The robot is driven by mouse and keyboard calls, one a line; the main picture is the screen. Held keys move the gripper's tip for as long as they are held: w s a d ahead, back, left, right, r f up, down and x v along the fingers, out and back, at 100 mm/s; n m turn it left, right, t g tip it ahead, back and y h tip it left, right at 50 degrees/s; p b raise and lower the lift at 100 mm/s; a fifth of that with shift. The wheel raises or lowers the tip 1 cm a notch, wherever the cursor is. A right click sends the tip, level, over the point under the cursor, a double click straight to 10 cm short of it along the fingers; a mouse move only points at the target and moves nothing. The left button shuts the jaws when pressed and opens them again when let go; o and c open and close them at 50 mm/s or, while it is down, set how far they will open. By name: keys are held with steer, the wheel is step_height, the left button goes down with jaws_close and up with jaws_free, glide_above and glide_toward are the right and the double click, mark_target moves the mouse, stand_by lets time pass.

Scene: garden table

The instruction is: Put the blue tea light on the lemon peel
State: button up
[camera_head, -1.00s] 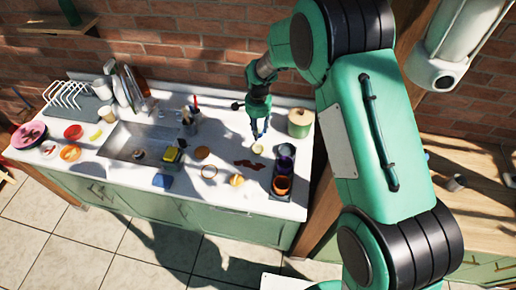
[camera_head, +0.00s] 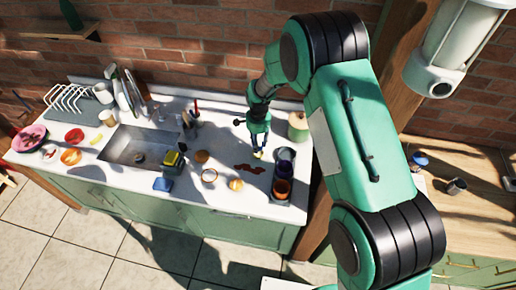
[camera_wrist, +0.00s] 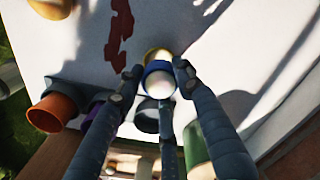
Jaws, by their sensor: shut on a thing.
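I cannot tell whether the two touch. In the head view my gripper (camera_head: 258,149) points down at the counter, and the lemon peel (camera_head: 258,155) shows as a small yellow patch at the fingertips. The tea light is too small to make out there.
A dark tray with an orange pot (camera_head: 281,188) and darker pots stands to the right. A green canister (camera_head: 298,126) stands behind. A dark red stain (camera_head: 248,168) lies flat left of the gripper. An orange jar (camera_head: 236,184) and the sink (camera_head: 138,147) are farther left.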

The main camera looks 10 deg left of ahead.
steer(key=shift+f, duration=1.75)
steer(key=shift+f, duration=0.25)
steer(key=o, duration=1.1)
steer(key=shift+o, duration=0.2)
steer(key=shift+r, duration=0.1)
step_height(320, 180, up, 12)
steer(key=shift+r+b, duration=0.15)
steer(key=shift+b, duration=0.25)
steer(key=shift+r, duration=0.1)
